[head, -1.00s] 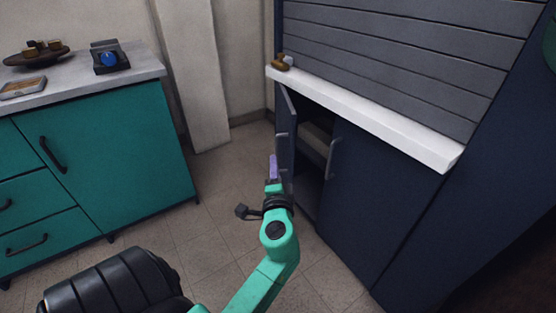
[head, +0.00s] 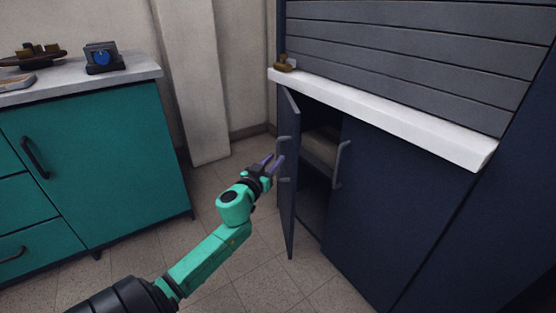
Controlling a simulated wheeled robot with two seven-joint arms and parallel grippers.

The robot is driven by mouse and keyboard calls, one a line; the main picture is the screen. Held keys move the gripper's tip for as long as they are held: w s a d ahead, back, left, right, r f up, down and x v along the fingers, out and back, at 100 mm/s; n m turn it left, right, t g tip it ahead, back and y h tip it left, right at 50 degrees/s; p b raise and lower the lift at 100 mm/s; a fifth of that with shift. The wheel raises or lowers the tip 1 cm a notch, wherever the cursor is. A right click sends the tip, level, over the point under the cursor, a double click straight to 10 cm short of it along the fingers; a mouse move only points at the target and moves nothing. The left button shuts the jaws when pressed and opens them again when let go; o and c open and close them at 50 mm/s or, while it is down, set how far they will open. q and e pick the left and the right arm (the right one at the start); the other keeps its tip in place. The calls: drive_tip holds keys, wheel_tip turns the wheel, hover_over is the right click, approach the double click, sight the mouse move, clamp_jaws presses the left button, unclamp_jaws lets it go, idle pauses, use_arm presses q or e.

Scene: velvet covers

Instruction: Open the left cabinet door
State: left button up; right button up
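The left cabinet door (head: 289,205) of the dark blue cabinet stands ajar, swung out toward me, with a grey bar handle (head: 283,158) on its outer face. A dark opening with a pale shelf or box (head: 320,148) inside shows behind it. The right cabinet door (head: 385,215) is shut and has its own grey handle (head: 341,165). My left gripper (head: 271,164) is at the outer side of the left door, close to the handle. My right gripper is not in view.
A teal drawer cabinet (head: 105,165) with a pale countertop stands at the left. A white ledge (head: 385,118) runs above the blue cabinet, with a small brown object (head: 285,65) on its left end. Tiled floor (head: 215,260) is free between the cabinets.

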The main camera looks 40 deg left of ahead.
sight(277, 157)
use_arm(q)
drive_tip(key=shift+x, duration=1.55)
clamp_jaws()
